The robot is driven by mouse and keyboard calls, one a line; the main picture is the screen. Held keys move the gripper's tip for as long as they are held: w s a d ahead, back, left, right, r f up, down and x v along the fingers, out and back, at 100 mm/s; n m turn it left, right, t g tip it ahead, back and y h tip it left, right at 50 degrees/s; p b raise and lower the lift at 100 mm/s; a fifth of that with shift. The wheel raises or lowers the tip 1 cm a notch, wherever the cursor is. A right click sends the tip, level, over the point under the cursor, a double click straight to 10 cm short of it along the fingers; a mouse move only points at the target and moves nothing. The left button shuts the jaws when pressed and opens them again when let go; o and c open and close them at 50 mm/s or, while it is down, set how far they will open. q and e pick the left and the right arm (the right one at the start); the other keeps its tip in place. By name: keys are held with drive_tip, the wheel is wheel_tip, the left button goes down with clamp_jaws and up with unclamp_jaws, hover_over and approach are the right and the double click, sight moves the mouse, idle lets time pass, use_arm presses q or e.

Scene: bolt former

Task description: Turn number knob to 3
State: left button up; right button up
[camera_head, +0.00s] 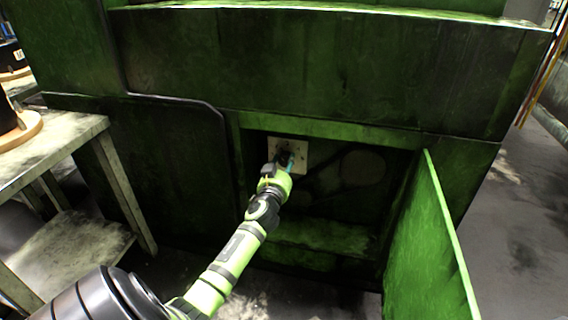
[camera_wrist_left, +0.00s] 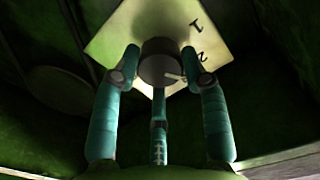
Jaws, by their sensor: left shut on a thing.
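The number knob (camera_wrist_left: 160,62) is a dark round knob on a pale square plate (camera_wrist_left: 122,28), with the numerals 1 and 2 showing at its right in the left wrist view. A light pointer mark on the knob points right, a little below the 2. Other numerals are not visible there. My left gripper (camera_wrist_left: 163,70) has its teal fingers around the knob, shut on it. In the head view the plate (camera_head: 301,147) is inside the open recess, and my left gripper (camera_head: 287,160) covers most of the knob. My right gripper is not in view.
The green machine (camera_head: 320,70) surrounds the recess. Its open door (camera_head: 432,240) stands to the right of my left arm. A worktable (camera_head: 60,140) is at the left. Dark round shapes lie behind the plate in the recess.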

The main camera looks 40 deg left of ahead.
use_arm(q)
drive_tip(key=m, duration=0.1)
drive_tip(key=r+m, duration=0.1)
drive_tip(key=m, duration=0.1)
drive_tip(key=shift+w+r+p, duration=0.1)
drive_tip(key=shift+w+p, duration=0.05)
drive_tip(key=shift+p, duration=0.15)
drive_tip(key=shift+d+m, duration=0.1)
drive_tip(key=shift+m, duration=1.6)
drive_tip(key=shift+d, duration=0.1)
drive_tip(key=o, duration=1.1)
drive_tip(key=shift+w+f, duration=0.1)
drive_tip(key=shift+f, duration=0.1)
drive_tip(key=shift+o, duration=0.2)
drive_tip(key=shift+f, duration=0.1)
